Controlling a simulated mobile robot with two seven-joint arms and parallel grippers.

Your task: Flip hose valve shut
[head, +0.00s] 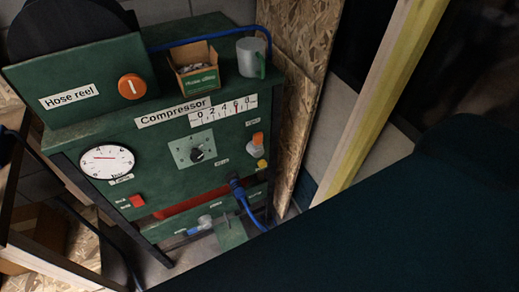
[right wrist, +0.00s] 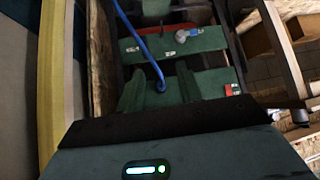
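The green compressor panel (head: 150,165) fills the left half of the head view. Low on its front bar sits a small grey valve (head: 205,221) with a blue part to its left, beside the lower end of the blue hose (head: 248,208). In the right wrist view a grey fitting (right wrist: 183,35) shows on a green bar, with the blue hose (right wrist: 140,45) beside it. My right gripper (right wrist: 160,78) has two green fingers apart, with the hose end between or beyond them; I cannot tell if they touch. My left gripper is not clearly visible.
The panel carries a gauge (head: 106,161), a black selector knob (head: 197,154) and a red switch (head: 136,201). A wooden post (head: 385,95) and chipboard (head: 300,90) rise to the right.

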